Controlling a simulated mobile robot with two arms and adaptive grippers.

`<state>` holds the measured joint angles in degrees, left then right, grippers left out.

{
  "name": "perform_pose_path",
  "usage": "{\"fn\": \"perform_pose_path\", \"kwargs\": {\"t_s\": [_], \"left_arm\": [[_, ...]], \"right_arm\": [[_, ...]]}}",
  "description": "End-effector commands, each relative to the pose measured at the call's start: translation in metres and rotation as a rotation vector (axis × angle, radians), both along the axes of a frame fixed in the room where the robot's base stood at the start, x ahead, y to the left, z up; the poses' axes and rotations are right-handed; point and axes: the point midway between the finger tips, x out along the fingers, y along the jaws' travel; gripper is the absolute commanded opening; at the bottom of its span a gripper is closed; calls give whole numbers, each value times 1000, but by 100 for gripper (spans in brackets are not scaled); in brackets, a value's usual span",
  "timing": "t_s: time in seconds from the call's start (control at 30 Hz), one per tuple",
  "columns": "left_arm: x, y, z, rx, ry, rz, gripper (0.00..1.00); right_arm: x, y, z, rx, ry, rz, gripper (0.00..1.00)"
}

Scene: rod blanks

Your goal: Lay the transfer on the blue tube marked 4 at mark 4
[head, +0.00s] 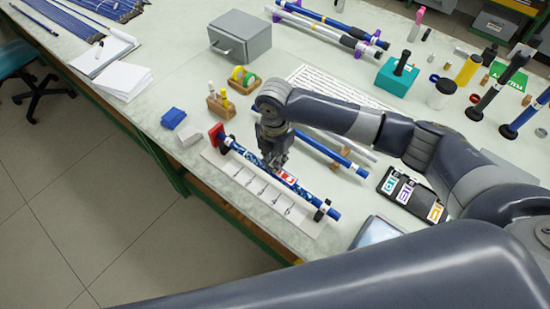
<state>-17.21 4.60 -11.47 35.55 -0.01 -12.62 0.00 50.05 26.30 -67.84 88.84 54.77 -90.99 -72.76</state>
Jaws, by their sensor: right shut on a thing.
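A blue tube (318,204) with a patterned blue-and-white stretch lies along a white marked board (257,202), between a red end stop and a black support. The board carries a row of marks with small numbers, too small to read surely. My right gripper (275,163) is over the middle of the tube, pointing down, shut on a red-and-white transfer (287,178). The transfer is at the tube's upper surface; I cannot tell whether it touches. The fingers partly hide the tube. The tube's own marking is not readable. My left gripper is not in view.
A black tray (391,172) with teal, purple and orange transfers lies to the right. Another blue tube (331,152) rests behind the board. A grey box (240,37), a wooden block with tape rolls (243,79) and a teal stand (401,76) stand farther back.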

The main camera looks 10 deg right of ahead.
Motion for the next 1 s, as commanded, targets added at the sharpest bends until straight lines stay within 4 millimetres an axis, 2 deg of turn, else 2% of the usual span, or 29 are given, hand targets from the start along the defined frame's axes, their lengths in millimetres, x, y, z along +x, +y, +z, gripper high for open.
{"fn": "perform_pose_path", "kwargs": {"t_s": [1.0], "left_arm": [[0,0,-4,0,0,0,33]], "right_arm": [[0,0,-9,0,0,0,0]]}}
